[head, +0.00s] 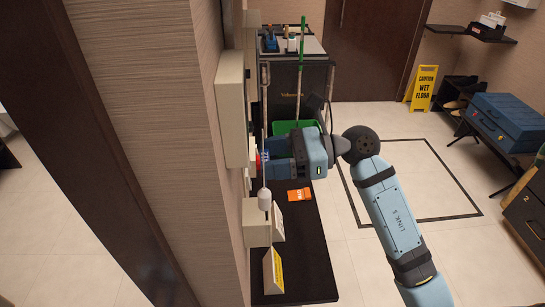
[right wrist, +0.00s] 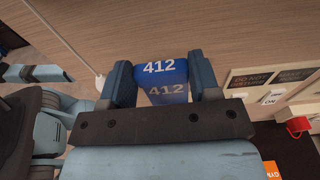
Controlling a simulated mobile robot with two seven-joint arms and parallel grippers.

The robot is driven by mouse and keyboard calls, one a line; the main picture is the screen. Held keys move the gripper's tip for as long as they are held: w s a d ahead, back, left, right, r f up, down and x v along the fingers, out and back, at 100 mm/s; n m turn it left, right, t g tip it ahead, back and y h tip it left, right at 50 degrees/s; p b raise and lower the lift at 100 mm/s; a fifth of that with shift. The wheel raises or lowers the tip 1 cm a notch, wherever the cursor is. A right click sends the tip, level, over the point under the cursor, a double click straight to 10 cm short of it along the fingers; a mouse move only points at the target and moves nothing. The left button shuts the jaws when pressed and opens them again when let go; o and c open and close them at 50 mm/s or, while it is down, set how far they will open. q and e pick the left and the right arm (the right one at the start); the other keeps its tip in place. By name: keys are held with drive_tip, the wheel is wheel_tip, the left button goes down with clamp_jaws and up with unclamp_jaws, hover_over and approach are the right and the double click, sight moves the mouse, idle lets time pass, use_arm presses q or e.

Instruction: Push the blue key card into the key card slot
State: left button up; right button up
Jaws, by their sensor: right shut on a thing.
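The blue key card (right wrist: 160,70) shows "412" in white in the right wrist view, brighter above, with a dimmer "412" below. My right gripper (right wrist: 163,82) is shut on it, one finger at each side edge. In the head view, my right gripper (head: 268,161) is close to the wood-panelled wall above the dark shelf, and a small blue bit of the card (head: 264,155) shows at its left. The key card slot cannot be made out for certain in either view. I cannot tell whether the card touches anything ahead. My left gripper is not in view.
A wall panel (right wrist: 262,76) reading "DO NOT DISTURB" and a red item (right wrist: 298,125) are right of the gripper. The dark shelf (head: 305,250) holds an orange packet (head: 299,194) and a yellow-white sign (head: 273,270). A cart (head: 300,80) stands behind.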

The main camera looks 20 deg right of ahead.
wheel_tip(320, 180, down, 6)
drive_tip(key=b, duration=0.5)
drive_tip(key=shift+r+b, duration=0.1)
drive_tip(key=shift+b, duration=0.25)
idle(0.6)
drive_tip(key=shift+b, duration=0.75)
idle(0.8)
idle(0.4)
drive_tip(key=shift+f+b, duration=0.45)
